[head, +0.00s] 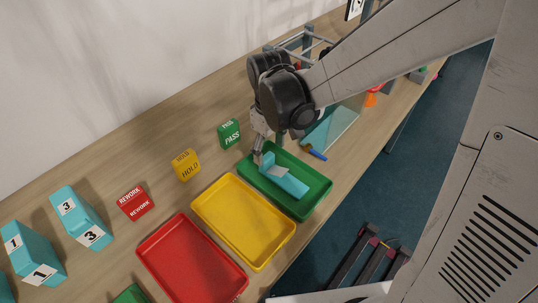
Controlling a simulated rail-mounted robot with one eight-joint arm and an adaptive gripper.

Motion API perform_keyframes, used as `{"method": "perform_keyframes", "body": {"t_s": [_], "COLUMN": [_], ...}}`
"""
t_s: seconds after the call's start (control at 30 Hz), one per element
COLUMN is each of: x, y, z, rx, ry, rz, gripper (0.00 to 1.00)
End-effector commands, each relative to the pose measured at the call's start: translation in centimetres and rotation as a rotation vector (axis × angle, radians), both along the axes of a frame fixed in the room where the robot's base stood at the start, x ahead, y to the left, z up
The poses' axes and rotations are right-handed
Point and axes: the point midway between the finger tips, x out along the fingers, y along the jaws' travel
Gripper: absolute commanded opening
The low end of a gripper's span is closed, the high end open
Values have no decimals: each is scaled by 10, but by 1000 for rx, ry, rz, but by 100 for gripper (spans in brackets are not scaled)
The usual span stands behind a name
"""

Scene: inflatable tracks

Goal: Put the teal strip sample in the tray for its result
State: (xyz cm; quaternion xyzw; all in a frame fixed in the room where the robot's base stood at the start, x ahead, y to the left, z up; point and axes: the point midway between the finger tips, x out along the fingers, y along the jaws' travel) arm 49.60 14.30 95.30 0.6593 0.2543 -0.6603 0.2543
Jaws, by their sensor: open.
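The teal strip sample (287,181) lies in the green tray (313,205), with a grey patch near its upper left end. My gripper (263,155) is just above the upper left end of the strip, over the tray's far left corner. Its jaws are open, but the fingertips are small and partly hidden, so I cannot tell whether they touch the strip. A green PASS block (229,134) stands behind the green tray. The yellow tray (243,222) with a yellow HOLD block (186,165) behind it, and the red tray (193,262) with a red REWORK block (136,203), are empty.
Teal blocks numbered 3 (81,218) and 1 (33,256) stand at the left. A pale teal panel (332,127), a blue-handled tool (314,152) and an orange object (372,98) lie to the right. My arm hides part of the bench behind.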

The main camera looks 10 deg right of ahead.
Motion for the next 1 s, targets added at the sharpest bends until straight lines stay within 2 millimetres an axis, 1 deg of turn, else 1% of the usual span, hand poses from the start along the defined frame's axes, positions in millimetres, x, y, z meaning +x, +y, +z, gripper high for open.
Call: {"method": "perform_keyframes", "body": {"t_s": [0.03,0.2,0.33,0.47,0.57,0.77,1.0], "x": [0,0,0,-1,-3,-18,-44], "y": [0,0,0,-1,-5,-30,-65], "z": [11,39,53,60,67,91,121], "rx": [0,0,0,1,4,30,74], "ry": [0,0,0,-2,-15,-96,-223], "rz": [0,0,0,-2,-20,-122,-278], "gripper": [58,58,58,58,58,58,58]}}
